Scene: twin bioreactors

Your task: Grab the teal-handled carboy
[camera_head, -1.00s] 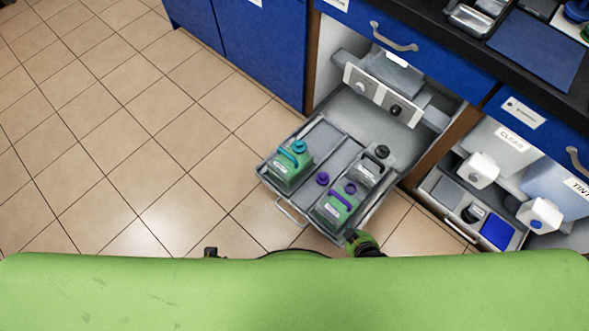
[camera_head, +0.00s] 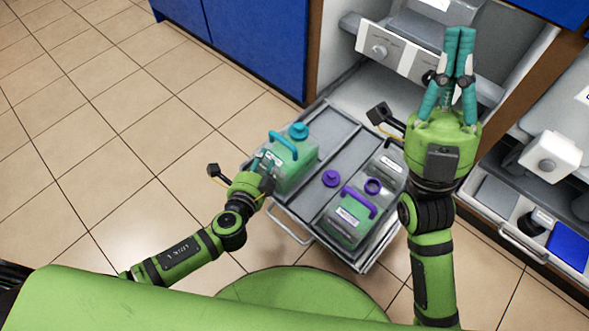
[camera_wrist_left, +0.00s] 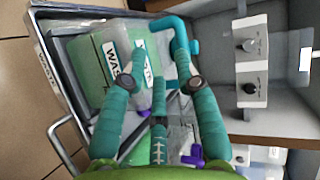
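The teal-handled carboy (camera_head: 294,168), green with a teal cap and handle, stands upright in the left part of the pulled-out drawer tray. My left gripper (camera_head: 270,168) is at its near left side, fingers pointing towards it. In the left wrist view, the fingers (camera_wrist_left: 160,82) are spread apart with the carboy's labelled green body (camera_wrist_left: 92,62) and teal handle (camera_wrist_left: 178,34) just beyond them. Nothing is seen clamped; contact is unclear. My right gripper (camera_head: 458,38) is raised at the right, its fingertips together and empty.
The drawer handle (camera_head: 290,224) sticks out in front. Another open drawer (camera_head: 530,238) is at right. Floor at left is clear.

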